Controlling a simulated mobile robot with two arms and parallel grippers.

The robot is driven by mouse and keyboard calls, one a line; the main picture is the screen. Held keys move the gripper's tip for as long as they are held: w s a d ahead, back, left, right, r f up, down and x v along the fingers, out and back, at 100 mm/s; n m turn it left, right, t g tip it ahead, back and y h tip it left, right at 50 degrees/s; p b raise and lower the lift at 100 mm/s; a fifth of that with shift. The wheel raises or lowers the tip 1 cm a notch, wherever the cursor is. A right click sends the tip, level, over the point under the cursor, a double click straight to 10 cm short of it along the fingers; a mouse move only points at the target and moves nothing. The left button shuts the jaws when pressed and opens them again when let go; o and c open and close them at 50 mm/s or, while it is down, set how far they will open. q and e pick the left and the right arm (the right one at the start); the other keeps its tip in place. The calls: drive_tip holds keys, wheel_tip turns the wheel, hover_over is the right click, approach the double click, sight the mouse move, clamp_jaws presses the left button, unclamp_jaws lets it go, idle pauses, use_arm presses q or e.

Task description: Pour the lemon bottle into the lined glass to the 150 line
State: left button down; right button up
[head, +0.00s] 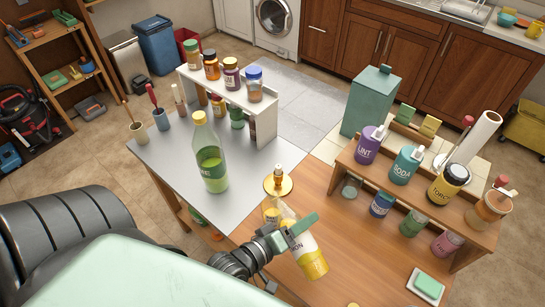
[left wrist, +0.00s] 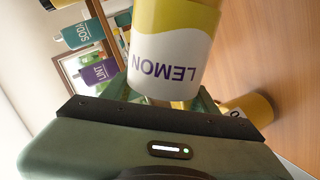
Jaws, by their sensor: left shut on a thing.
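My left gripper (head: 292,236) is shut on the lemon bottle (head: 312,266), which has a yellow end and a white label. It looks tilted, with its clear upper part leaning up and left. In the left wrist view the lemon bottle (left wrist: 172,50) fills the top middle, its LEMON lettering upside down, between the fingers. I cannot make out a lined glass or a 150 line. My right gripper is not in view.
A green bottle (head: 210,158) stands on the grey tabletop (head: 165,165). A gold disc with a stem (head: 278,184) is close behind the held bottle. A wooden shelf (head: 465,218) with several bottles stands right. The wooden tabletop (head: 365,255) is mostly clear; a green block (head: 428,285) lies at front right.

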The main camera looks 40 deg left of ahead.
use_arm(q)
drive_tip(key=shift+d+r+n, duration=0.2)
drive_tip(key=shift+r+n, duration=0.3)
drive_tip(key=shift+r, duration=0.15)
idle(1.4)
drive_tip(key=shift+s+d+r+n+g+h+p, duration=0.15)
drive_tip(key=shift+r+n+h+p, duration=0.2)
drive_tip(key=shift+p, duration=0.35)
drive_tip(key=shift+d+r+n+g+h+p, duration=0.15)
drive_tip(key=shift+r+n+p, duration=0.1)
drive_tip(key=shift+r+p, duration=0.3)
idle(1.2)
drive_tip(key=shift+r+n+p, duration=0.35)
drive_tip(key=shift+n+p, duration=0.05)
drive_tip(key=shift+p, duration=0.3)
idle(1.0)
